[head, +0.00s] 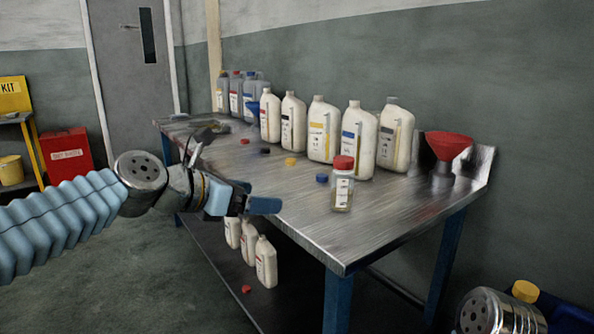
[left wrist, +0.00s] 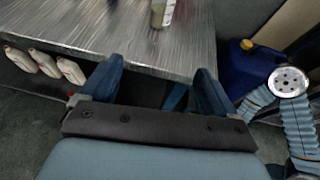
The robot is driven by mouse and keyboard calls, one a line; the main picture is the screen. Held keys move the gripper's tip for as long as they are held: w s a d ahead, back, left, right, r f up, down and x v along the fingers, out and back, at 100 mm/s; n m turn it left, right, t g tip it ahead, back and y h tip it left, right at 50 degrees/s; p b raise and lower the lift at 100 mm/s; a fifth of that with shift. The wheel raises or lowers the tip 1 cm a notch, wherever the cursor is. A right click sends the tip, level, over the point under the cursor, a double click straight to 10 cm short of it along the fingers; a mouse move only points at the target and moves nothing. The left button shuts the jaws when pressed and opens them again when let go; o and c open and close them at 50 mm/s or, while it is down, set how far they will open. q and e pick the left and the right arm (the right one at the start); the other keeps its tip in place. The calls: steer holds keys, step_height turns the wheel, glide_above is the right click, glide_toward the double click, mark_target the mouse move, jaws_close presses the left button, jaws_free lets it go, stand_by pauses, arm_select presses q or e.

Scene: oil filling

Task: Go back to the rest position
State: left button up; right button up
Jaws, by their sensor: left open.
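My left gripper (head: 262,203) is at the front edge of the metal workbench (head: 390,222), in front of the tabletop. In the left wrist view its two blue fingers (left wrist: 158,88) are spread apart with nothing between them. The bench edge lies just beyond them. My right arm shows only as a metal joint (head: 497,312) at the bottom right of the head view. Its gripper is out of sight.
A small red-capped bottle (head: 343,188) stands on the bench, with several white jugs (head: 323,132) behind it. A red funnel (head: 448,146) stands at the right end. More jugs (head: 266,262) stand on the lower shelf. A blue container (left wrist: 252,73) stands right of the bench.

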arm_select(q)
steer(key=w+a+f+m+g+y, duration=0.1)
steer(key=w+f+m, duration=0.1)
steer(key=f, duration=0.6)
steer(key=w+a+f+m+y, duration=0.1)
steer(key=w+f+m, duration=0.1)
steer(key=f, duration=0.6)
steer(key=s+f+m+g+y, duration=0.1)
steer(key=s+f+m+g, duration=0.2)
steer(key=f, duration=0.9)
steer(key=s+f+m+y, duration=0.15)
steer(key=f+m, duration=0.25)
steer(key=f, duration=0.8)
steer(key=s+f+m+g+y, duration=0.1)
steer(key=s+f+m+g, duration=0.3)
steer(key=s+f+m, duration=0.9)
steer(key=s+f, duration=0.8)
steer(key=s, duration=0.2)
steer(key=shift+s+a+m+g, duration=0.2)
steer(key=shift+a+m+g, duration=0.1)
steer(key=shift+a+m, duration=0.1)
steer(key=shift+y, duration=0.25)
